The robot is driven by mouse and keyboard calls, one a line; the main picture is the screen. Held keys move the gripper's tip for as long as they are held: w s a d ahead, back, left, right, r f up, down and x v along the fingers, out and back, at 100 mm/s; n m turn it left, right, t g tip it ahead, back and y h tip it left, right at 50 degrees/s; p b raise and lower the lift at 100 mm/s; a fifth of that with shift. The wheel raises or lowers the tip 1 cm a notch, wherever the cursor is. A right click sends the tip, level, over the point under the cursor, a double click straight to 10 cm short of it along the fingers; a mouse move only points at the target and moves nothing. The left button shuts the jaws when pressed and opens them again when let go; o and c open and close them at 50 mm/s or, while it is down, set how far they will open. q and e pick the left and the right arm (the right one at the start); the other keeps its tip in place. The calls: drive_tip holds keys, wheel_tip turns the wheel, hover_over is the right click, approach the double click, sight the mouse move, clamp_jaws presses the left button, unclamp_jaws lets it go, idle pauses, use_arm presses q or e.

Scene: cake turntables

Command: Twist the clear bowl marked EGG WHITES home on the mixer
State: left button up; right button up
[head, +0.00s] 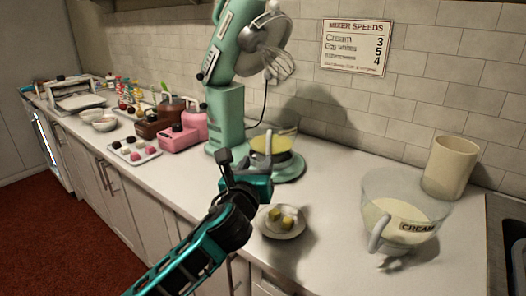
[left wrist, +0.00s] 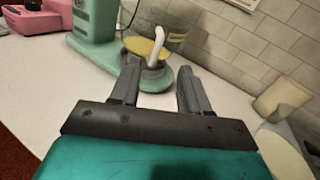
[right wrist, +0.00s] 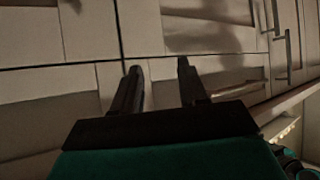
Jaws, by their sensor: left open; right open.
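The mint-green mixer (head: 226,120) stands at the back of the counter with its head tilted up and its whisk (head: 277,62) raised. A bowl with yellow contents (head: 285,143) sits on the mixer's base, its pale handle facing me; no EGG WHITES lettering shows on it. In the left wrist view the handle (left wrist: 155,45) lies beyond and between the fingers. My left gripper (head: 245,163) is open and empty, in front of the bowl and apart from its handle. My right gripper (right wrist: 160,66) is open and empty, facing cupboard doors; the head view does not show it.
A clear bowl marked CREAM (head: 408,195) stands at right beside a beige canister (head: 450,166). A small plate (head: 268,228) with yellow pieces sits near the front edge. Pink box (head: 180,138) and sweets tray (head: 135,151) stand left. A speeds sign (head: 353,47) hangs behind.

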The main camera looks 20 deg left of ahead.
sight(268, 139)
use_arm(q)
drive_tip(key=w, duration=0.7)
drive_tip(key=w+a+b, duration=0.1)
drive_tip(key=w, duration=0.2)
drive_tip(key=shift+w, duration=0.35)
drive_tip(key=shift+w+a, duration=0.1)
drive_tip(key=shift+w, duration=0.55)
use_arm(e)
drive_tip(key=shift+s+f, duration=0.35)
drive_tip(key=shift+f, duration=0.4)
use_arm(q)
clamp_jaws()
use_arm(e)
drive_tip(key=shift+s, duration=0.1)
use_arm(q)
drive_tip(key=shift+s+a+m+h+p, duration=0.15)
drive_tip(key=shift+a+m+h+p, duration=0.45)
drive_tip(key=shift+a+h+p, duration=0.65)
use_arm(e)
drive_tip(key=shift+r, duration=1.55)
